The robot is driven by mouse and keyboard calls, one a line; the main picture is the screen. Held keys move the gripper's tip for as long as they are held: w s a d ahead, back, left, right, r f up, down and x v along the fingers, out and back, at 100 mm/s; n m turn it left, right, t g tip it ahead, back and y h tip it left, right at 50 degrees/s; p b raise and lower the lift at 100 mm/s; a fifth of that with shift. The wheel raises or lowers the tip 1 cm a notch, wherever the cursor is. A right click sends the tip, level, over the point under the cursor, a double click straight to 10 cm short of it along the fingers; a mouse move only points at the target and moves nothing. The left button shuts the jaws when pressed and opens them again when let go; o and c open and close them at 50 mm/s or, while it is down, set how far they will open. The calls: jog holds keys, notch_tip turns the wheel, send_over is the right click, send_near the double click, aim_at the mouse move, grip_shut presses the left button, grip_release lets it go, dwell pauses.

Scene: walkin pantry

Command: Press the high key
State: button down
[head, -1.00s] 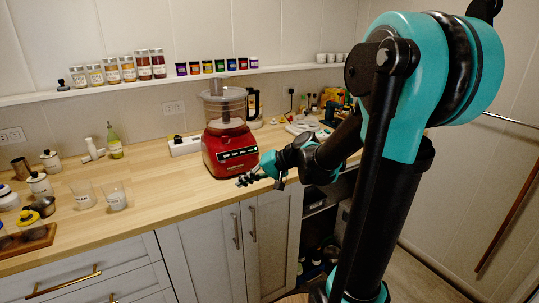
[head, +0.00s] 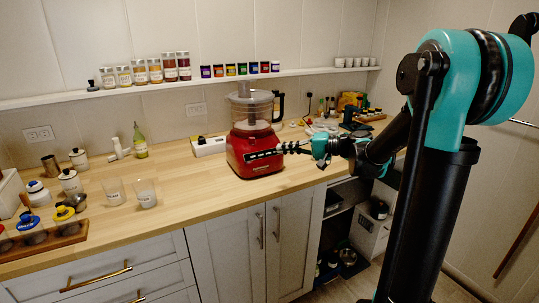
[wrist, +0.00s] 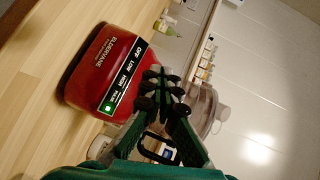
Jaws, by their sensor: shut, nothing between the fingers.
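The red food processor (head: 252,150) stands on the wooden counter with its clear bowl on top. Its black key strip shows sideways in the wrist view, labelled OFF, LOW, HIGH and what looks like PULSE. The high key (wrist: 125,78) lies around the middle of the strip. A green patch sits at the strip's lower end. My gripper (wrist: 154,90) is shut and empty, its tips in front of the strip near the HIGH label. In the head view my gripper (head: 283,148) reaches in from the right to the processor's front. I cannot tell whether it touches.
A white power strip (head: 208,146) lies behind the processor to the left. Two glasses (head: 145,193) stand on the counter's left part. Spice jars line the shelf (head: 215,84) above. Bare counter (head: 205,180) lies left of the processor.

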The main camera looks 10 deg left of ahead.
aim_at(264, 153)
jog(key=w+a+f, duration=0.3)
jog(key=w+f, duration=0.1)
jog(key=w, duration=0.1)
jog(key=shift+w+a+f, duration=0.25)
jog(key=shift+w+a, duration=0.1)
jog(key=shift+w, duration=0.05)
jog(key=shift+w+a, duration=0.1)
dwell(1.3)
jog(key=shift+w+a+f, duration=0.1)
jog(key=shift+w+f, duration=0.1)
jog(key=shift+w+a+f, duration=0.2)
jog(key=shift+w, duration=0.05)
dwell(0.9)
jog(key=shift+s+d, duration=0.1)
jog(key=shift+s+d+r, duration=0.3)
jog(key=shift+s+r, duration=0.15)
jog(key=shift+s, duration=0.1)
dwell(0.4)
jog(key=s+d+r, duration=0.2)
jog(key=s, duration=0.1)
jog(key=shift+s+d+r, duration=0.1)
jog(key=shift+s+r, duration=0.1)
jog(key=shift+r, duration=0.15)
